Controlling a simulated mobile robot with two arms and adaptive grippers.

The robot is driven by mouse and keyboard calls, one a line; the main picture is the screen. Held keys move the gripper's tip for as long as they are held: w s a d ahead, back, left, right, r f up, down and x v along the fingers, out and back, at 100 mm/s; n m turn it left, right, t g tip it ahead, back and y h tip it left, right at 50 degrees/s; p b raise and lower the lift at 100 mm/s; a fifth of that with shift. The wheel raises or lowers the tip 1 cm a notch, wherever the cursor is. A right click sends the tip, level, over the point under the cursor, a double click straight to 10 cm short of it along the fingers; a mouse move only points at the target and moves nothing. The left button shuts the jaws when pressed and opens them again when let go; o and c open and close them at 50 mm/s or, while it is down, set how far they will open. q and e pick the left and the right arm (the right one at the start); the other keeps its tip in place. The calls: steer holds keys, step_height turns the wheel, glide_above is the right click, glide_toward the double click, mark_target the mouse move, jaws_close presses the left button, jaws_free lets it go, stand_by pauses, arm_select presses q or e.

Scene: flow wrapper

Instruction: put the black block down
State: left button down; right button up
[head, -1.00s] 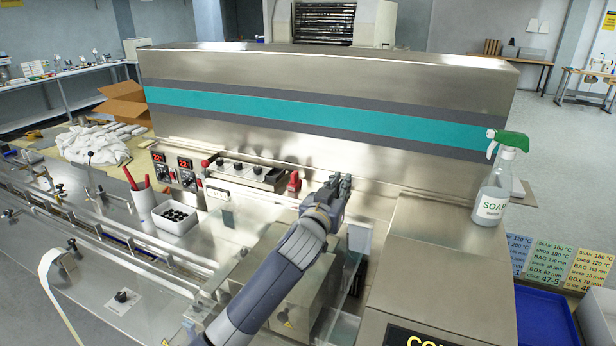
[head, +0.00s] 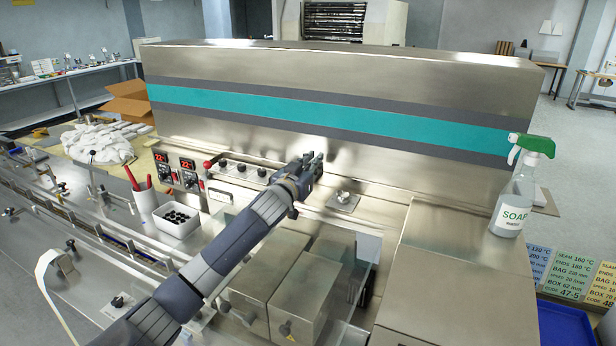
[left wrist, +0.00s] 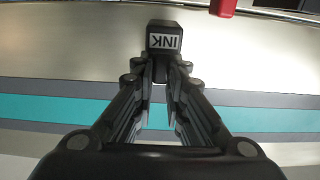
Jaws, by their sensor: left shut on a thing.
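My left gripper (head: 315,162) reaches in from the lower left in the head view and hangs in front of the machine's steel housing. It is shut on the black block. In the left wrist view the block (left wrist: 165,37) sits between the fingertips (left wrist: 160,70), with a white label reading INK, upside down in that view. In the head view I cannot pick the block out from the dark fingers. No surface shows touching the block. My right gripper is in neither current view.
A small steel plate with a shiny fitting (head: 344,201) lies right of my gripper. A soap spray bottle (head: 514,205) stands right.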

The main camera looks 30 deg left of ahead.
arm_select(q)
steer(key=a+f+b, duration=0.1)
steer(key=w+a+f+b, duration=0.1)
steer(key=f+b, duration=0.1)
steer(key=shift+f+b, duration=0.35)
steer(key=shift+f, duration=0.1)
steer(key=shift+r, duration=0.1)
